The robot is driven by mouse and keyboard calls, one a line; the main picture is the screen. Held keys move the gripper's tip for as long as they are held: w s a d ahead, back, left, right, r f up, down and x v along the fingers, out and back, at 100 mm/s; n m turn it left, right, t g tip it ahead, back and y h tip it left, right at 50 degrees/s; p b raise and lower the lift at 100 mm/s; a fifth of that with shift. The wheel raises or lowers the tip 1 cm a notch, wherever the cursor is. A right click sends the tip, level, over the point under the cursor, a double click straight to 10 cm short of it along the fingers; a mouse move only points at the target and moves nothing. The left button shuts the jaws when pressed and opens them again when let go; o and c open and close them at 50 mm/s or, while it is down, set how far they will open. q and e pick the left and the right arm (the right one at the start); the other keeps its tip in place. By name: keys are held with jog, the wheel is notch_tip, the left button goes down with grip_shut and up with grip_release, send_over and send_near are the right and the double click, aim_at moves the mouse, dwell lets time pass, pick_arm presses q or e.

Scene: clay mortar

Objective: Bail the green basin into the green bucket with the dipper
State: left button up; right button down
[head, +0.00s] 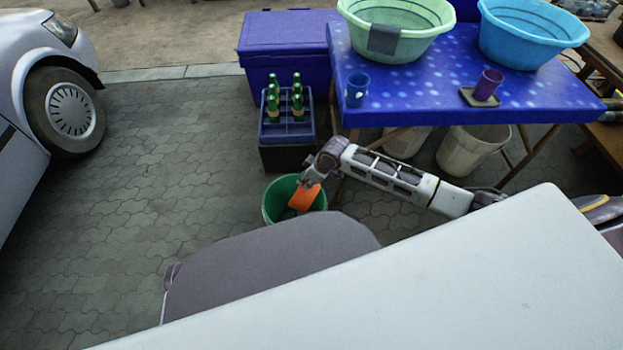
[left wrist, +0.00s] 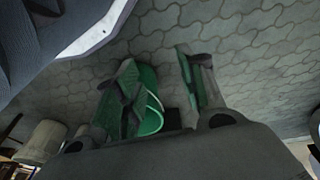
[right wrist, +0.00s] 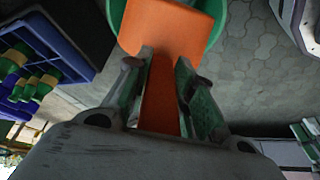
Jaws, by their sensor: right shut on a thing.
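The light green basin (head: 404,46) stands at the table's far edge, with a grey patch on its near rim; its contents are hard to make out. The green bucket (head: 270,207) stands on the paving in front of the crate. My right gripper (head: 307,184) is above the bucket, shut on the handle of the orange dipper (head: 304,198). The dipper tilts down over the bucket mouth. In the right wrist view the handle (right wrist: 160,100) runs between the fingers, with the bucket rim behind. My left gripper (left wrist: 158,68) is open and empty; the bucket (left wrist: 152,112) shows beyond it.
The blue table (head: 430,95) also holds a blue basin (head: 525,40), a blue cup (head: 357,90) and a purple cup (head: 487,84). A bottle crate (head: 287,132) is behind the bucket. White buckets (head: 468,150) stand under the table. Paving at left is clear up to a car (head: 30,100).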

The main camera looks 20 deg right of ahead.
jog(key=shift+w+a+r+g+h+p, duration=0.3)
jog(key=shift+w+a+r+h+p, duration=0.1)
jog(key=shift+w+a+p, duration=0.2)
pick_arm(q)
jog(key=shift+g, duration=0.3)
jog(key=shift+s+a+f+p, duration=0.1)
jog(key=shift+a+f+p, duration=0.1)
jog(key=shift+f, duration=0.7)
jog(key=shift+s+a+f+p, duration=0.15)
jog(key=shift+f, duration=0.75)
jog(key=shift+s+a+f+p, duration=0.1)
jog(key=shift+a+f+p, duration=0.1)
jog(key=shift+f, duration=0.7)
pick_arm(e)
jog(key=shift+w+a+r+g+h, duration=0.25)
jog(key=shift+w+a+g+h, duration=0.25)
jog(key=shift+w+a, duration=0.25)
jog(key=shift+w+a+r+g+h, duration=0.2)
jog(key=shift+w+a+g+h, duration=0.25)
jog(key=shift+w+a, duration=0.25)
